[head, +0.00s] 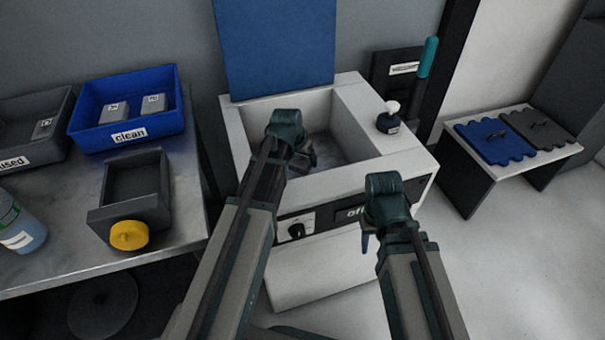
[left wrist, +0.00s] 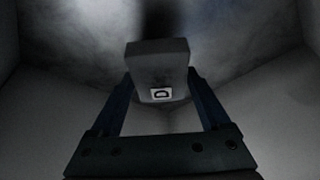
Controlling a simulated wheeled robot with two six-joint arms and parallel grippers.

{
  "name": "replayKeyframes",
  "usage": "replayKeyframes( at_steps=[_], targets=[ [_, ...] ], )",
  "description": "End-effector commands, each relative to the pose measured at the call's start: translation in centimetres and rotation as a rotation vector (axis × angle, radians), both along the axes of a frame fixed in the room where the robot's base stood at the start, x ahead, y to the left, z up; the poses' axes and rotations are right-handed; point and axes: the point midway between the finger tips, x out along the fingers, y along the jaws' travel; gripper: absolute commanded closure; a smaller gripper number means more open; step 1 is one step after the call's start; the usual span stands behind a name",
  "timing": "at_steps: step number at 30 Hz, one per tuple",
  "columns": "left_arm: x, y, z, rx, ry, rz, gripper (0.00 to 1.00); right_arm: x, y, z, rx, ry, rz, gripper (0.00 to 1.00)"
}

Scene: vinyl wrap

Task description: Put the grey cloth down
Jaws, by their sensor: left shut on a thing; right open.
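The grey cloth (left wrist: 157,65) looks like a small grey block with a white tag on its near face. In the left wrist view it sits between the two fingers of my left gripper (left wrist: 160,105), which is shut on it. In the head view my left gripper (head: 303,158) is inside the open white tub (head: 350,100), and my arm partly hides it. The tub's pale walls and floor surround the cloth in the wrist view; I cannot tell whether it touches the floor. My right gripper (head: 368,242) is open and empty in front of the tub's front panel.
The blue lid (head: 275,45) stands upright behind the tub. A white-knobbed pot (head: 388,118) stands on its right rim. At left, a table holds a blue "clean" tray (head: 130,133), grey bins (head: 135,185) and a bottle (head: 20,228). A bench (head: 515,150) with blue and grey pads stands right.

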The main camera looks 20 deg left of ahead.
Motion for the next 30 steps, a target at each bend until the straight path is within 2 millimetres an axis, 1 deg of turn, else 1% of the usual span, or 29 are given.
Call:
replayKeyframes(
  at_steps=[1, 5, 7, 13, 16, 24, 29, 30],
  targets=[
    [0.0, 0.0, -0.3, 0.0, 0.0, 0.0, 0.73, 0.0, 0.0, -0.3, -0.001, 0.0, 0.0, 0.5],
    [0.0, 0.0, -0.3, 0.0, 0.0, 0.0, 0.73, 0.0, 0.0, -0.3, -0.001, 0.0, 0.0, 0.5],
    [0.0, 0.0, -0.7, 0.0, 0.0, 0.0, 0.73, 0.0, 0.0, -0.7, -0.001, 0.0, 0.0, 0.5],
    [0.0, 0.0, -3.2, 0.0, 0.0, 0.0, 0.73, 0.0, -0.1, -3.2, -0.005, -0.002, 0.001, 0.5],
    [0.0, 0.0, -4.0, 0.0, 0.0, 0.0, 0.73, 0.1, -0.1, -4.0, -0.007, -0.002, 0.002, 0.5],
    [0.0, 0.0, -3.8, 0.0, 0.0, 0.0, 0.73, 0.1, -0.1, -3.8, -0.008, -0.002, 0.002, 0.5],
    [0.0, 0.0, -4.3, 0.0, 0.0, 0.0, 0.73, 0.1, -0.2, -4.3, -0.008, -0.002, 0.002, 0.5],
    [0.0, 0.0, -4.2, 0.0, 0.0, 0.0, 0.15, 0.1, -0.2, -4.2, -0.008, -0.002, 0.002, 0.5]
  ],
)
